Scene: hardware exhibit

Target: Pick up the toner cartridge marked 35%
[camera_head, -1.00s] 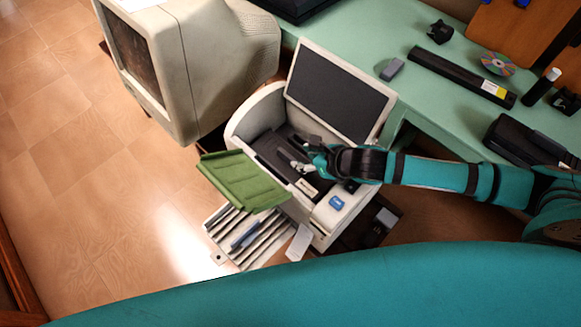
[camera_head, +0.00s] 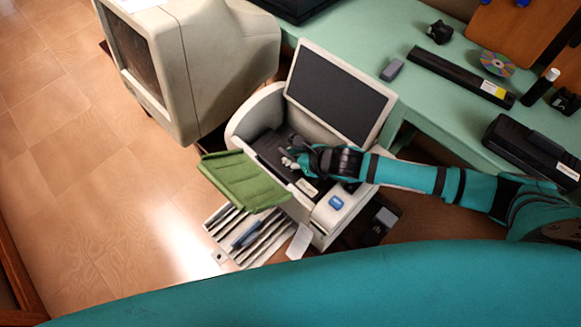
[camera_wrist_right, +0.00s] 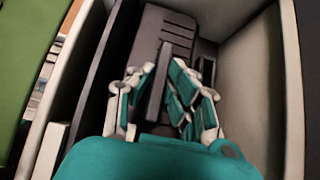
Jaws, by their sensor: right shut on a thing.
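A dark toner cartridge (camera_head: 268,150) sits inside the open printer (camera_head: 240,120), with a pale label near its lower end; I cannot read the label. My right gripper (camera_head: 288,160) reaches into the printer over it. In the right wrist view the gripper (camera_wrist_right: 165,88) is shut on the raised dark handle of the cartridge (camera_wrist_right: 163,30), one finger on each side. A long black cartridge with a yellow and white label (camera_head: 455,74) lies on the green table. Another black cartridge (camera_head: 520,145) lies at the right. My left gripper is not in view.
The printer's walls (camera_wrist_right: 262,60) stand close around the gripper. Its green flap (camera_head: 240,182) is open at the left, and the raised screen lid (camera_head: 338,95) stands behind. A beige monitor (camera_head: 200,60) is at upper left. A disc (camera_head: 497,64) lies on the table (camera_head: 430,115).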

